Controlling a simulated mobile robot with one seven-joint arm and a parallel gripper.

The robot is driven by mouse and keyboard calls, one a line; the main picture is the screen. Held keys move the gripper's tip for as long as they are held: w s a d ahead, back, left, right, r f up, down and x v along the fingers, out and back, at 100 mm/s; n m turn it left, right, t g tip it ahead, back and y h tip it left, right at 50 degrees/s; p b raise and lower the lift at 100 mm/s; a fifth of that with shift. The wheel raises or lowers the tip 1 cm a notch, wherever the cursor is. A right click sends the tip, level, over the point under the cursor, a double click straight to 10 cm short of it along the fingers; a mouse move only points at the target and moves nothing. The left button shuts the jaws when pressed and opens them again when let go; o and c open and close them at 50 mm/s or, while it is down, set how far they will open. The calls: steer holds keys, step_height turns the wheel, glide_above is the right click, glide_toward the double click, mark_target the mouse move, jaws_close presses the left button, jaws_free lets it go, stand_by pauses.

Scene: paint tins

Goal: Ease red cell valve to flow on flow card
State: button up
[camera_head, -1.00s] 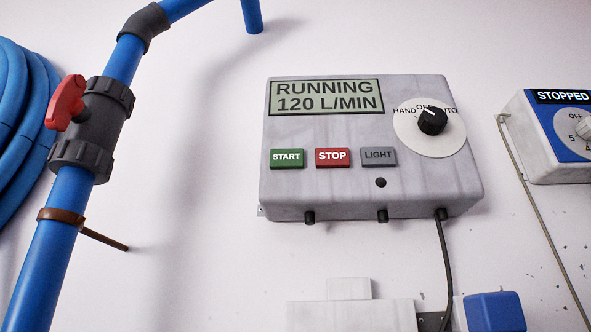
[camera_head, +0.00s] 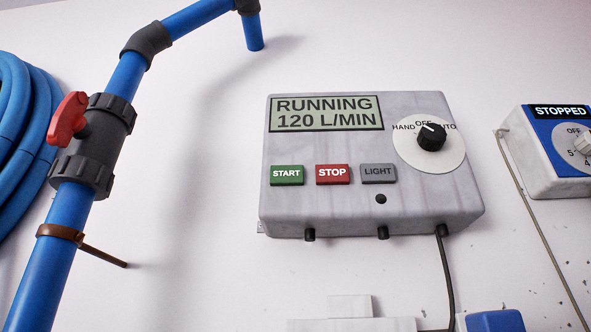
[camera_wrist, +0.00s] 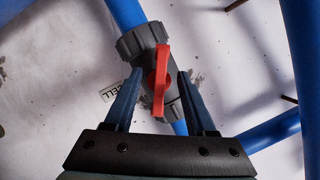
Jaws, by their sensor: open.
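In the wrist view, my gripper (camera_wrist: 160,74) is open, with one blue finger on each side of a valve's red handle (camera_wrist: 161,82). Gaps show between handle and fingers; contact is not visible. The handle lies roughly lengthwise over the dark grey valve body (camera_wrist: 143,43) on a blue pipe (camera_wrist: 127,12). I cannot make out a flow card.
A grey control box (camera_head: 320,210) shows "RUNNING 120 L/MIN" on its display (camera_head: 325,113). A blue-and-white box (camera_head: 545,150) at right reads "STOPPED". Another blue pipe (camera_wrist: 303,60) runs close on the right in the wrist view. A blue hose coil (camera_head: 25,130) hangs at left.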

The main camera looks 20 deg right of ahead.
steer(key=s+a+b, duration=0.2)
steer(key=s, duration=0.4)
steer(key=shift+s+b, duration=0.3)
steer(key=shift+b, duration=0.05)
